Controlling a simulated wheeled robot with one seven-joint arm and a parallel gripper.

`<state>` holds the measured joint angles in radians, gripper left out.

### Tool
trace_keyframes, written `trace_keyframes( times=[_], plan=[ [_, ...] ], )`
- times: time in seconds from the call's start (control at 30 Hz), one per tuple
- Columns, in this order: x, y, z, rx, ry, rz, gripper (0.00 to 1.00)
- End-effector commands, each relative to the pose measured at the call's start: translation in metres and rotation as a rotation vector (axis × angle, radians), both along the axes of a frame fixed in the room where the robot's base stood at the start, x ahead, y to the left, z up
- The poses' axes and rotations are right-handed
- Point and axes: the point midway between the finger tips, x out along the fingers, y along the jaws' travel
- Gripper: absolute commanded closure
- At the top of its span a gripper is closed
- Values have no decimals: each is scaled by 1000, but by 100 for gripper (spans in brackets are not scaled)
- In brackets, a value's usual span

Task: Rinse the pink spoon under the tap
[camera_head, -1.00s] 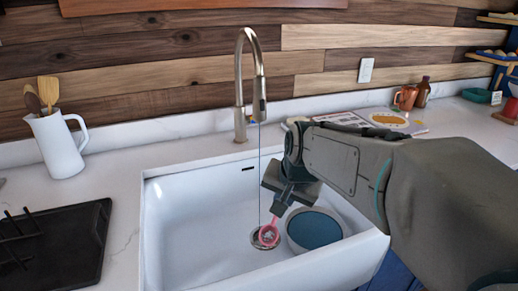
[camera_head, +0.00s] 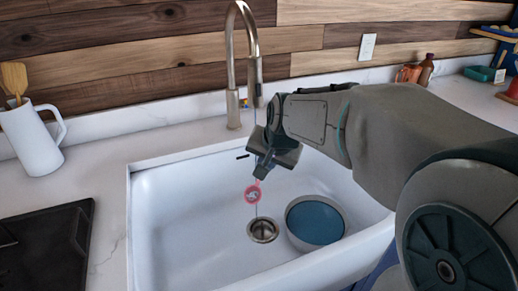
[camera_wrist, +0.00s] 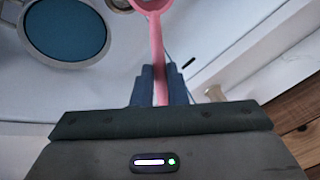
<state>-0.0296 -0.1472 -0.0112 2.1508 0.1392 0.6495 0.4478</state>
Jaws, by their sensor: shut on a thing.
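The pink spoon (camera_head: 252,193) hangs bowl-down from my gripper (camera_head: 262,172), above the sink basin. My gripper is shut on its handle; the handle (camera_wrist: 157,60) shows between the two fingers in the wrist view. The tap (camera_head: 240,60) stands behind the sink, with its spout curving forward. A thin stream of water (camera_head: 256,208) falls from it to the drain (camera_head: 263,230). The spoon's bowl is in line with this stream in the head view. My gripper hides part of the stream.
A bowl with a blue inside (camera_head: 315,222) sits in the white sink (camera_head: 185,215), right of the drain. A white jug (camera_head: 33,140) holding wooden utensils and a black rack tray (camera_head: 45,250) are on the left counter. A mug (camera_head: 409,73) and bottle (camera_head: 426,69) stand far right.

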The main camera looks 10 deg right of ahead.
Motion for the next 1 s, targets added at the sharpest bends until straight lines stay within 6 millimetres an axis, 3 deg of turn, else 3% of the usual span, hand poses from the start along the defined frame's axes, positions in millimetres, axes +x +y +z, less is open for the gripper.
trace_keyframes(
  times=[0.7,1.0],
  plan=[
    [70,14,-14,0,1,1,100],
    [89,18,-18,-1,-1,1,100]
  ],
)
